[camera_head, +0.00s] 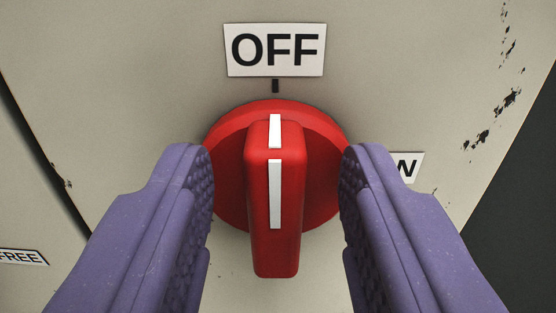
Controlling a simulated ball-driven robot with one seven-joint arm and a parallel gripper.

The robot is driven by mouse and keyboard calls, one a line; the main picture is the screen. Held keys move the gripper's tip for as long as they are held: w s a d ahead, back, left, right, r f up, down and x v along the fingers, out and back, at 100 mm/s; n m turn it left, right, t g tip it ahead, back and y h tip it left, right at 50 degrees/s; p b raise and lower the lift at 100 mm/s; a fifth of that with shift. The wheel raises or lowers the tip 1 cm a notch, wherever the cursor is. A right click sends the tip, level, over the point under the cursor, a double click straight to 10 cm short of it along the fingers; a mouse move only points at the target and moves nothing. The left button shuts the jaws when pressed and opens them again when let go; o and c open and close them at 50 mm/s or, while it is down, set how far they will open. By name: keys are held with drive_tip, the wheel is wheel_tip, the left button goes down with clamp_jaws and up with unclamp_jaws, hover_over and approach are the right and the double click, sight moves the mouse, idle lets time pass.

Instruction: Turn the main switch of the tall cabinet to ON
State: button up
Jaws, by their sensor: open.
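The main switch (262,200) is a red rotary knob on a round red base, with a white line along its raised handle. The handle stands upright and its white line points at the black mark under the OFF label (275,50). My gripper (278,178) is open, with one purple finger on each side of the handle. There is a gap between each finger and the handle. The fingertips overlap the edges of the round base in the picture; I cannot tell whether they touch it.
The beige cabinet front (400,60) fills most of the view, with chipped paint at the upper right. A dark seam runs down the left side. A label ending in FREE (22,257) is at the lower left. A dark area lies beyond the right edge.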

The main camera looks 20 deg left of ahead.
drive_tip(key=shift+c, duration=0.3)
clamp_jaws()
drive_tip(key=shift+m, duration=0.3)
drive_tip(key=m+p, duration=0.2)
drive_tip(key=m, duration=0.1)
drive_tip(key=shift+d+m, duration=0.3)
drive_tip(key=m, duration=0.1)
drive_tip(key=m+p, duration=0.1)
drive_tip(key=m, duration=0.1)
drive_tip(key=m+p, duration=0.1)
drive_tip(key=shift+w+d+f+m, duration=0.1)
drive_tip(key=shift+w+d+m, duration=0.05)
drive_tip(key=shift+d+m, duration=0.15)
drive_tip(key=m, duration=0.1)
drive_tip(key=m+p, duration=0.1)
drive_tip(key=m, duration=0.1)
drive_tip(key=m+p, duration=0.1)
drive_tip(key=shift+d+f+m, duration=0.1)
drive_tip(key=shift+f+m, duration=0.2)
drive_tip(key=shift+f+m+p, duration=0.2)
drive_tip(key=shift+m+p, duration=0.25)
drive_tip(key=shift+m, duration=0.65)
drive_tip(key=shift+f+m+p, duration=0.15)
drive_tip(key=shift+m+p, duration=0.3)
drive_tip(key=shift+m, duration=0.65)
